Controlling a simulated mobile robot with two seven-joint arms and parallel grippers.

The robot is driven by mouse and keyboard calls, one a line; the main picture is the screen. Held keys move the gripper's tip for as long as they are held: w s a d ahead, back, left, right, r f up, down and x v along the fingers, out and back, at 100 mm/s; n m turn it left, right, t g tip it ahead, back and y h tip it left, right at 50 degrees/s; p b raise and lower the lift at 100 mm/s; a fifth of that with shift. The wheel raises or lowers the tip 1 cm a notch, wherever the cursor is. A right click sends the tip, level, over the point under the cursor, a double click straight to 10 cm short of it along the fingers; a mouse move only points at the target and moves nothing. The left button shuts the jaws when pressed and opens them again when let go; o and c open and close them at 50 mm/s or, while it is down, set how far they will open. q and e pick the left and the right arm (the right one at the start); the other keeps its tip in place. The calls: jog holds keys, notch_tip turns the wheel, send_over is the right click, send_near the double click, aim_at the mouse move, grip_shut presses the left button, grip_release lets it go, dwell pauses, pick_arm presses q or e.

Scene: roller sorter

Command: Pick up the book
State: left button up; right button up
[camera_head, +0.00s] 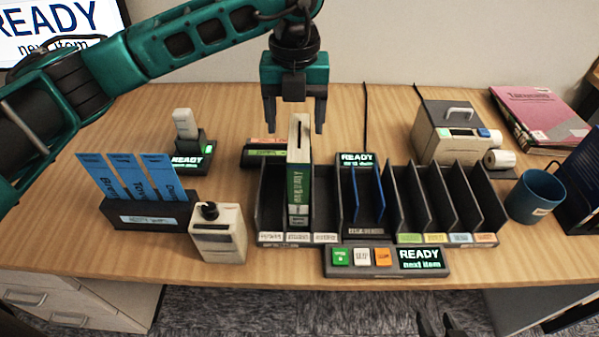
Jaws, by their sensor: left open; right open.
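The book (299,192) stands upright in a slot of the dark sorter rack (271,205), in the left section. Its spine is green with white lettering, and its pale top edge rises above the dividers. My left gripper (296,127) points down over the book from above. Its fingers are spread open, one on each side of the book's top in the picture; I cannot tell how deep they reach around it. My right gripper (441,324) is open and empty at the bottom edge of the view, below the desk's front edge, only its tips showing.
A button panel with a READY display (385,262) sits before the rack. Blue cards in a holder (148,212) and a white bottle-like device (218,232) stand left. A label printer (449,133), blue mug (535,194) and pink book (540,112) stand right.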

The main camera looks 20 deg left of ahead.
aim_at(299, 174)
pick_arm(q)
notch_tip(299, 174, down, 7)
jog(key=shift+d, duration=0.3)
jog(key=shift+c, duration=0.5)
grip_shut()
jog(key=shift+w+r, duration=0.1)
dwell(0.4)
